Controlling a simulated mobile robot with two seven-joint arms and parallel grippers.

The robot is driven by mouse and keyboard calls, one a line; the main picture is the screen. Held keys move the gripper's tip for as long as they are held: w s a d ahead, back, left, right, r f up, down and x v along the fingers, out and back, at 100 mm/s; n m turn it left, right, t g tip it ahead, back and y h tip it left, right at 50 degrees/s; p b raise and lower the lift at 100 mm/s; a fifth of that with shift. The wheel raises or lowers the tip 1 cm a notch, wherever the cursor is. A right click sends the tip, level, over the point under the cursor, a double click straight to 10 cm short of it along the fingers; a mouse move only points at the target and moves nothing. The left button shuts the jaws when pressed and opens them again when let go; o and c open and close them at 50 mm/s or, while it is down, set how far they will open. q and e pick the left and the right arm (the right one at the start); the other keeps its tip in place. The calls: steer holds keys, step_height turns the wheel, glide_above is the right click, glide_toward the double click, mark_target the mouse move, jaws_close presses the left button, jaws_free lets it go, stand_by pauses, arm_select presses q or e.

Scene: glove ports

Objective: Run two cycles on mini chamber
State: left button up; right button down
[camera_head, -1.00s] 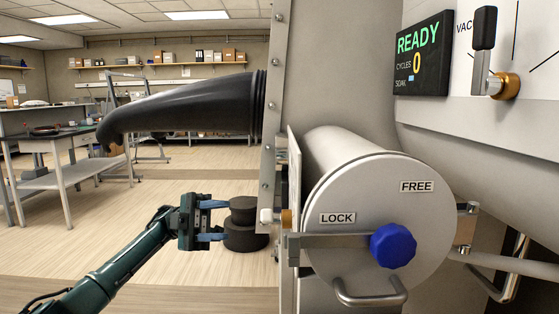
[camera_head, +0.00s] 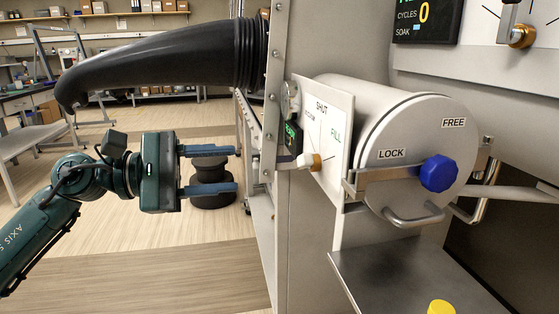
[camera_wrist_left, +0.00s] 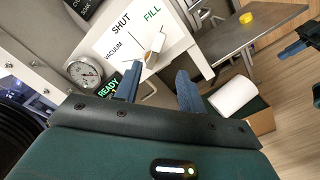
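The mini chamber (camera_head: 350,85) is a pale cylinder with a round door (camera_head: 410,150) at its near end. A blue knob (camera_head: 438,173) on a metal bar sits across the door, between the LOCK and FREE labels. A valve panel (camera_head: 335,128) reads SHUT and FILL; VACUUM also shows in the left wrist view. Its brass-hubbed lever (camera_head: 310,162) also shows in the wrist view (camera_wrist_left: 155,48); its exact setting is unclear. My left gripper (camera_head: 234,170) is open and empty, left of the lever and apart from it. My right gripper (camera_wrist_left: 303,68) partly shows at the wrist view's edge.
A black glove sleeve (camera_head: 160,62) hangs above my left gripper. The display (camera_head: 428,22) shows CYCLES 0. A grey shelf (camera_head: 410,275) below the door holds a yellow-topped item (camera_head: 440,307). Dark round weights (camera_head: 212,185) stand behind the fingers. A gauge (camera_wrist_left: 84,72) is beside the panel.

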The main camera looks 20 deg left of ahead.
mark_target(300, 161)
arm_select(q)
steer(key=shift+m, duration=0.7)
steer(key=p+x, duration=0.1)
steer(key=x, duration=0.2)
steer(key=p+x, duration=0.2)
steer(key=x, duration=0.1)
steer(key=r+p+x, duration=0.1)
steer(key=p+x, duration=0.1)
steer(key=shift+w+d, duration=0.1)
steer(key=shift+d, duration=0.35)
steer(key=p+x, duration=0.1)
steer(key=x, duration=0.2)
steer(key=shift+w+d, duration=0.1)
steer(key=shift+w+d+f, duration=0.15)
steer(key=shift+w+d, duration=0.1)
steer(key=shift+d, duration=0.1)
arm_select(e)
steer(key=shift+d+r+m, duration=0.2)
steer(key=shift+r+m, duration=0.6)
steer(key=shift+r, duration=0.95)
arm_select(q)
steer(key=c, duration=0.7)
jaws_close()
arm_select(e)
steer(key=shift+s, duration=0.2)
